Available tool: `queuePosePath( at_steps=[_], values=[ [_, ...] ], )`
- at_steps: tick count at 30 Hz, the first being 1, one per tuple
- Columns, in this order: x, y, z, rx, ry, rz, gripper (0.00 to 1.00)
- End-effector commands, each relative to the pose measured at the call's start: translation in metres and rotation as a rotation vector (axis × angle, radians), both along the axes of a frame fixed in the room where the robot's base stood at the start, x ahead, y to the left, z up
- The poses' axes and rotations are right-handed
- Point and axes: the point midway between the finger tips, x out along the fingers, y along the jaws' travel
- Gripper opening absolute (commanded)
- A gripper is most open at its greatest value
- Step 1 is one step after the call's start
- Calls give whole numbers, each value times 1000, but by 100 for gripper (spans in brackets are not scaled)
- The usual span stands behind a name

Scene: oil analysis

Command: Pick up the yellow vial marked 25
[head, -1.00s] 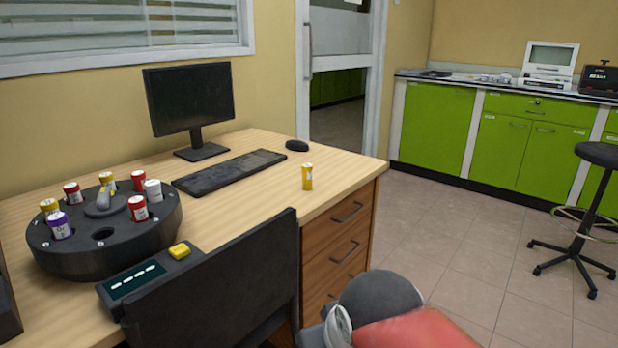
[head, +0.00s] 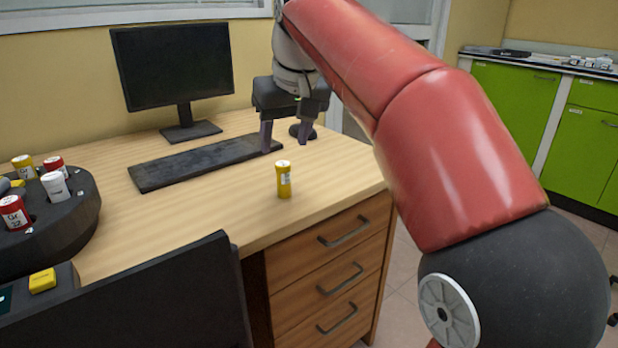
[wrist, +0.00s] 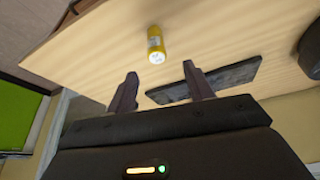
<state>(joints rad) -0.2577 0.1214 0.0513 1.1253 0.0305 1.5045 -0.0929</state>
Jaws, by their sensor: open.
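A yellow vial (head: 284,180) with a white label and pale cap stands upright and alone on the wooden desk (head: 230,215), near its right front edge. Its marking is too small to read. It also shows in the wrist view (wrist: 156,44), beyond the fingertips and roughly in line with the gap between them. My gripper (head: 284,146) points down above the desk, behind the vial in the head view. Its jaws in the wrist view (wrist: 160,80) are open with nothing between them.
A keyboard (head: 200,163), a monitor (head: 172,68) and a mouse (head: 302,132) are at the back of the desk. A dark round holder (head: 75,215) with several vials stands at left. Desk around the vial is clear.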

Motion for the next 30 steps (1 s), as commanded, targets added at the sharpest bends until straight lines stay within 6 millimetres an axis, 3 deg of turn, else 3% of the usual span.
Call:
queuePosePath(
  at_steps=[11, 19, 27, 30],
  values=[
    [14, 4, -32, 0, 1, 2, 52],
    [29, 7, -68, 0, 2, 3, 52],
    [31, 7, -71, 0, 0, 2, 52],
    [31, 7, -70, 0, 0, 2, 39]
  ],
)
